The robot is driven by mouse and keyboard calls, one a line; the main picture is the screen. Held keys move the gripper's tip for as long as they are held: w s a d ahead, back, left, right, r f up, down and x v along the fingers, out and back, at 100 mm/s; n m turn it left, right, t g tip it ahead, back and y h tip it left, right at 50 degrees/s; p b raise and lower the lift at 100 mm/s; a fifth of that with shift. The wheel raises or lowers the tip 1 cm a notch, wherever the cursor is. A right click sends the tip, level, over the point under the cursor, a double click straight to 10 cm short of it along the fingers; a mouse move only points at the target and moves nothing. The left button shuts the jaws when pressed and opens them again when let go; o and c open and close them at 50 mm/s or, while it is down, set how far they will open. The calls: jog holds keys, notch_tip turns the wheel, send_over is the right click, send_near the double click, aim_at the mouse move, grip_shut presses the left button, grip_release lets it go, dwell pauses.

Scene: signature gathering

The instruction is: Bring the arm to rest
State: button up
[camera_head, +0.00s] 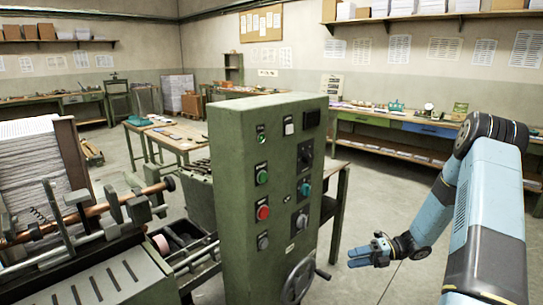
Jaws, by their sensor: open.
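My arm (487,215) is light blue with dark joints and stands at the right of the picture, its upper link rising from the bottom edge. It bends at a dark joint near the top right, and the forearm runs down and left. My gripper (354,258) hangs low over the open floor, right of the green control cabinet (247,165). Its fingers point left and are apart, with nothing seen between them. There is a visible gap between the gripper and the cabinet.
The cabinet's handwheel (299,281) sticks out at its lower right. A machine with a paper stack (30,165) fills the left. Tables stand behind the cabinet, and a long workbench (395,121) runs along the right wall. Grey floor (375,205) is clear around my gripper.

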jog(key=s+a+r+n+h, duration=0.2)
jog(key=s+r+n+h, duration=0.15)
jog(key=r+n, duration=0.35)
jog(key=s+a+r+n+g+h, duration=0.1)
jog(key=s+r+n+h, duration=0.3)
jog(key=r, duration=0.4)
jog(key=s+a+r+n+h, duration=0.2)
jog(key=s+r+n+h, duration=0.1)
jog(key=r+n, duration=0.45)
jog(key=s+r+n+t+h, duration=0.5)
jog(key=s+r+n+t, duration=0.2)
jog(key=s+r+n, duration=0.7)
jog(key=shift+s+d+r+n, duration=0.15)
jog(key=shift+s+n, duration=0.2)
jog(key=shift+s, duration=1.05)
jog(key=shift+c, duration=0.2)
jog(key=shift+c, duration=0.7)
